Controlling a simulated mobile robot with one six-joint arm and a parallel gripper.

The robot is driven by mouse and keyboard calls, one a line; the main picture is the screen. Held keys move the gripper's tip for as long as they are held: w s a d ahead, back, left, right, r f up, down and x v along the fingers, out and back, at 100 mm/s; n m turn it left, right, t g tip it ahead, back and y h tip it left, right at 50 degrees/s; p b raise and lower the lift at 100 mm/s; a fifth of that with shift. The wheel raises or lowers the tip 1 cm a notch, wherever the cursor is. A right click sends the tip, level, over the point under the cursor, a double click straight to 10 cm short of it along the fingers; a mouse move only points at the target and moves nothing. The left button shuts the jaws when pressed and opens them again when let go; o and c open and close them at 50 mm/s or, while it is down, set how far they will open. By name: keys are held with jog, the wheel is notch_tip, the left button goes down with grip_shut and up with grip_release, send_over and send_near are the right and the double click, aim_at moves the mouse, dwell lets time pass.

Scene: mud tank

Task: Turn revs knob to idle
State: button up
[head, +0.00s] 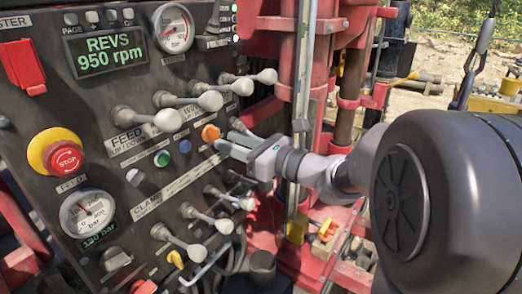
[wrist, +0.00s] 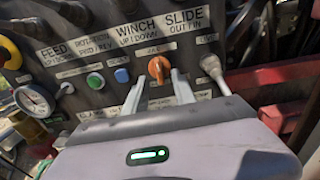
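The orange rotary knob (head: 210,132) is on the dark control panel, right of a blue button. In the wrist view the orange knob (wrist: 158,67) sits under a small label, with its grip roughly upright; I cannot read which mark it points to. The panel display (head: 112,50) reads REVS 950 rpm. My gripper (head: 229,138) is open, its fingers pointing at the panel beside the knob. In the wrist view my gripper (wrist: 157,80) has a clear gap between its fingertips, with the knob just beyond that gap. It holds nothing, and I see no contact with the knob.
Several white-knobbed levers (head: 168,119) stick out above and below the orange knob. A lever (wrist: 213,68) stands close right of my fingers. A green button (wrist: 67,88), a blue button (wrist: 121,75) and a red stop button (head: 66,159) are further left.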

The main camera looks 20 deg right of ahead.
jog(key=v, duration=1.4)
jog(key=shift+s+d, duration=0.2)
jog(key=shift+s, duration=0.1)
jog(key=s+a+f+n+g+h+b, duration=0.1)
jog(key=s+a+f+n+g+b, duration=0.25)
jog(key=a+f+n+g, duration=0.3)
jog(key=s+a+f+n+g+b, duration=0.3)
jog(key=s+a+f+n, duration=0.2)
jog(key=a+f, duration=0.4)
jog(key=s+d+f+n+h+b, duration=0.1)
jog(key=s+f+n+h+b, duration=0.4)
jog(key=n, duration=0.8)
notch_tip(320, 180, down, 3)
jog(key=shift+s+d+h, duration=0.25)
jog(key=shift+s+h, duration=0.7)
jog(key=shift+h, duration=0.05)
